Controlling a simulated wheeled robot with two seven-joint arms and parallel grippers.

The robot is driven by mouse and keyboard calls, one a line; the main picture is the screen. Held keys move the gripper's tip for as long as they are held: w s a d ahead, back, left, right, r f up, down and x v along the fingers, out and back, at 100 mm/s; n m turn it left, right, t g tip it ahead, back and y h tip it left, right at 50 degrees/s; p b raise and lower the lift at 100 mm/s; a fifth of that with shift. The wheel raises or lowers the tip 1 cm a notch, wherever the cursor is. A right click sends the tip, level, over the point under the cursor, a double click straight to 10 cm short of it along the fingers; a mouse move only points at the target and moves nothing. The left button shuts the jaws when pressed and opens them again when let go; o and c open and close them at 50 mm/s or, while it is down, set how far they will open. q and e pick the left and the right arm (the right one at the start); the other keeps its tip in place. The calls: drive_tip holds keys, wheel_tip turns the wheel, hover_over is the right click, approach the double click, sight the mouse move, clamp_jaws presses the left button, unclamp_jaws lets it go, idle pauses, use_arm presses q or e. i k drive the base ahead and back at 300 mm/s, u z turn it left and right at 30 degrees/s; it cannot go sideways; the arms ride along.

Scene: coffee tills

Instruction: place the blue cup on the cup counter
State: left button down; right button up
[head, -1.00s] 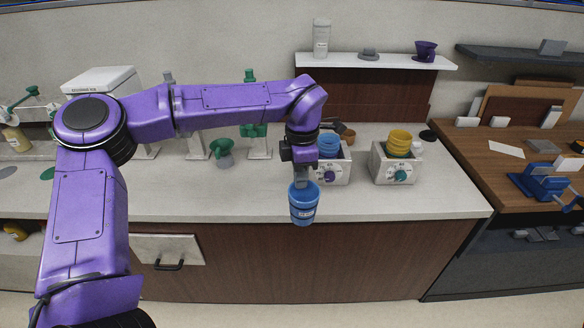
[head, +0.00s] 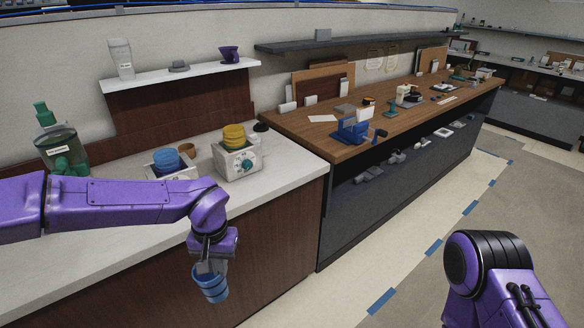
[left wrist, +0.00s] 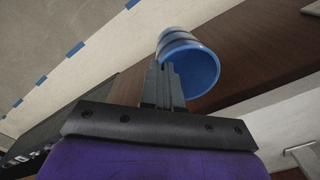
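The blue cup (head: 211,287) hangs below my left gripper (head: 208,268) in the head view, in front of the white counter's edge and clear of any surface. In the left wrist view the fingers (left wrist: 163,84) are closed at the wall of the cup (left wrist: 190,58), whose open rim faces the camera. The cup is slightly tilted in the head view. My right arm shows at the lower right of the head view, but its gripper is not visible. I cannot tell which surface is the cup counter.
A wooden counter (head: 350,147) to the right carries a blue device (head: 351,132) and several small items. The floor (head: 390,255) in front is clear.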

sight(277, 155)
drive_tip(key=u, duration=0.3)
drive_tip(key=k, duration=0.2)
drive_tip(key=z, duration=1.35)
drive_tip(key=i, duration=0.75)
drive_tip(key=u, duration=0.35)
